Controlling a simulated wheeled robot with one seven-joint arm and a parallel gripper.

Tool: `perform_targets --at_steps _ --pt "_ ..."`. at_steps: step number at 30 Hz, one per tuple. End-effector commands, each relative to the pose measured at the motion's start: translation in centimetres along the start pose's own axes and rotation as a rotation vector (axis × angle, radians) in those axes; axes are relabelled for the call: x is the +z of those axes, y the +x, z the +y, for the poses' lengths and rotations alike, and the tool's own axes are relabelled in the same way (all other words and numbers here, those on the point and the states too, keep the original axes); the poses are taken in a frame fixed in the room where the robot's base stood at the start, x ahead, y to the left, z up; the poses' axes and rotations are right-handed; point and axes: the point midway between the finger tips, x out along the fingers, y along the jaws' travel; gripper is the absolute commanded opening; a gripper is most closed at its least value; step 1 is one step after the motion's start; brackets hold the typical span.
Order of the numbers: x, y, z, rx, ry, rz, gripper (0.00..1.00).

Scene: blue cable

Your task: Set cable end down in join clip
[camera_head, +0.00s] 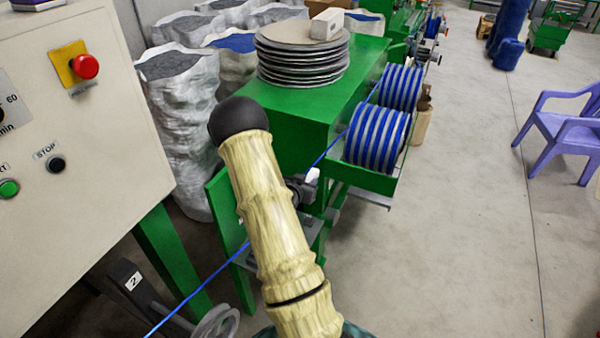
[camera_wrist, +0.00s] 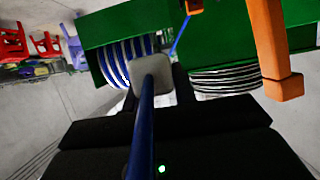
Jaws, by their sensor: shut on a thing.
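The blue cable (camera_head: 195,293) comes in from the lower left in the head view, passes behind my arm and shows again as a thin blue line (camera_head: 328,150) toward the spools. My gripper (camera_head: 300,188) is a dark shape mostly hidden behind my arm, with a small white piece beside it. In the wrist view my black gripper (camera_wrist: 158,95) is shut on the blue cable (camera_wrist: 143,125), which runs down the middle from a pale grey block (camera_wrist: 152,70) between the fingers. I cannot identify the join clip for certain; an orange bracket (camera_wrist: 268,45) stands at the upper right.
A green machine (camera_head: 350,75) carries a stack of metal discs (camera_head: 300,55) and blue-striped spools (camera_head: 377,138). A control panel (camera_head: 75,150) stands at left. A pulley wheel (camera_head: 215,325) is low at left. A purple chair (camera_head: 560,125) stands at right; the floor between is clear.

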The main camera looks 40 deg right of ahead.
Motion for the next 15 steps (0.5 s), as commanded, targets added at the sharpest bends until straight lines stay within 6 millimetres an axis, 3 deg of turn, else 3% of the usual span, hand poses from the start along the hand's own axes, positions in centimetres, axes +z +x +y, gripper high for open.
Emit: perform_targets --at_steps 15 --pt "-0.07 0.01 -0.48 0.003 -0.002 0.001 0.07"
